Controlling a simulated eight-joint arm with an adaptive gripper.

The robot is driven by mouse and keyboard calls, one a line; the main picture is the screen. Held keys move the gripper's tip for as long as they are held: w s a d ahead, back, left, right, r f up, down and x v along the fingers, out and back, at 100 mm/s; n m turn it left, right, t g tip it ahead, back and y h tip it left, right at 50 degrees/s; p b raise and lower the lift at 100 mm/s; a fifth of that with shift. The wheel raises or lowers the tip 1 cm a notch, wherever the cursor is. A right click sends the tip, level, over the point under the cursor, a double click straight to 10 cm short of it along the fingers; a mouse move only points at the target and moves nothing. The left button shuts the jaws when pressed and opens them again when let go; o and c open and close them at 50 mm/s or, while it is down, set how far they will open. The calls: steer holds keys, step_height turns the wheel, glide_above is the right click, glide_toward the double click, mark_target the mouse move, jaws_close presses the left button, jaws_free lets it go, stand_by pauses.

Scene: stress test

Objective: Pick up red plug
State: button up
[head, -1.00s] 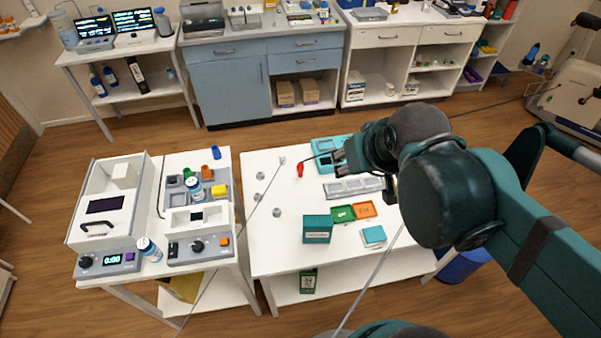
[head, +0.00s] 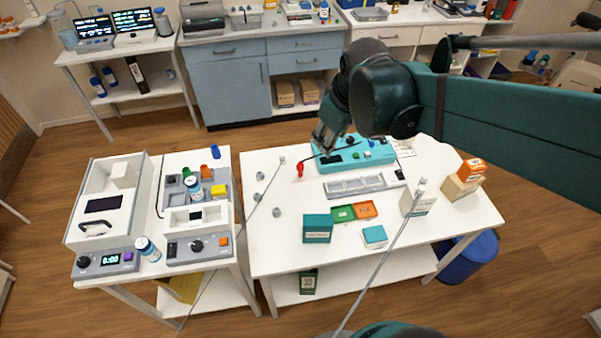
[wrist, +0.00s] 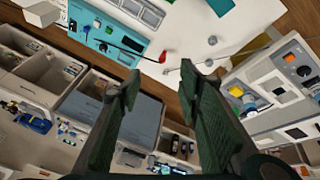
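The red plug (head: 300,170) lies near the back edge of the white right table (head: 262,222), just left of a teal device (head: 352,155). A dark cable runs between the plug and the device. In the wrist view the red plug (wrist: 163,57) shows at top centre, beyond the fingertips. My gripper (head: 322,140) is above the table's back edge, slightly right of the plug and apart from it. In the wrist view my gripper (wrist: 157,78) has its two fingers spread wide with nothing between them.
Grey round pieces (head: 260,176) lie left of the plug. A second table (head: 150,200) stands left. Blue cabinets (head: 225,85) stand behind.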

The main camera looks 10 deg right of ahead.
steer(key=w+a+f+n+g, duration=0.2)
steer(key=w+f+n, duration=0.3)
steer(key=w+f, duration=0.5)
steer(key=n+g+b, duration=0.2)
steer(key=n, duration=0.3)
glide_above(300, 162)
steer(key=shift+s+d+f, duration=0.1)
steer(key=shift+f, duration=6.25)
steer(key=shift+f, duration=0.1)
steer(key=shift+f, duration=1.15)
steer(key=shift+f, duration=2.65)
